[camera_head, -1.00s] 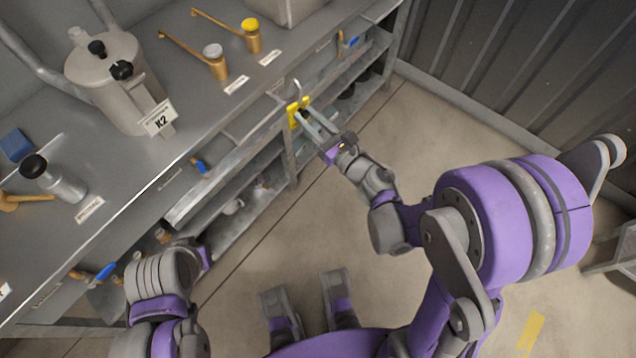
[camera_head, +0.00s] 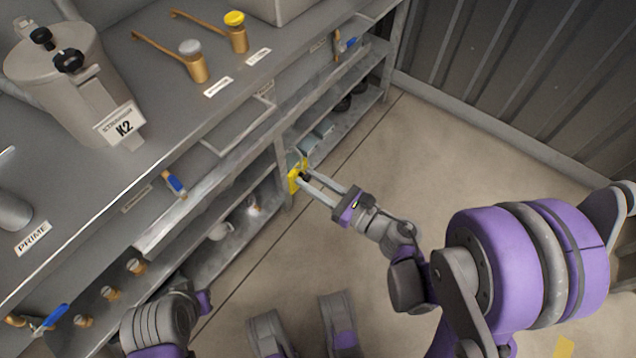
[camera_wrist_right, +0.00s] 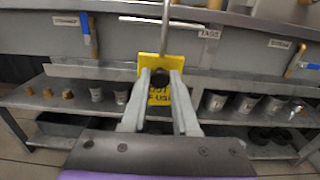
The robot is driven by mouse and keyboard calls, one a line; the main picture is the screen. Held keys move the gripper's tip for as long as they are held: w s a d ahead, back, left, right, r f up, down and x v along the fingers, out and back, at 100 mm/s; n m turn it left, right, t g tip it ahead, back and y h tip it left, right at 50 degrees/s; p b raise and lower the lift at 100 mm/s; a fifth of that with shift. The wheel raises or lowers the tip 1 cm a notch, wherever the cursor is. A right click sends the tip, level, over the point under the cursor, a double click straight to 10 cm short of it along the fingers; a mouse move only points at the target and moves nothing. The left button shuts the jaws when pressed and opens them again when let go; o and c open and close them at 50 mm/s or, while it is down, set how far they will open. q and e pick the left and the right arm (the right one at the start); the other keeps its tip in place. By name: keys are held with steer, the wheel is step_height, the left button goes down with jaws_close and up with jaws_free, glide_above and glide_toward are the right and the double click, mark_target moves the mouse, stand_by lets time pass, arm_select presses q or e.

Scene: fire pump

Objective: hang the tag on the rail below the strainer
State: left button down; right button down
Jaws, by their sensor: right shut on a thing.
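The yellow tag (camera_head: 296,179) is in my right gripper (camera_head: 306,180), which is shut on it. It also shows in the right wrist view (camera_wrist_right: 160,68), upright between the fingertips (camera_wrist_right: 160,80), with a metal hook rising from its top. In the head view the tag is in front of the lower shelves, right of the strainer (camera_head: 62,75) with its K2 plate. A thin U-shaped rail (camera_head: 237,128) juts from the bench front; in the wrist view its bar (camera_wrist_right: 185,22) crosses behind the hook. I cannot tell whether they touch. My left arm shows at lower left; its fingers are hidden.
The bench front has a long metal ledge (camera_head: 215,182) and blue-handled valves (camera_head: 174,184). Brass levers (camera_head: 195,62) stand on the bench top. Shelves below hold pots and fittings (camera_wrist_right: 215,102).

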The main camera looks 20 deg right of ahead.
steer(key=f+x, duration=0.2)
steer(key=x, duration=1.1)
steer(key=shift+w+a+f, duration=0.2)
steer(key=shift+w, duration=0.15)
stand_by(0.5)
steer(key=c, duration=0.6)
jaws_free()
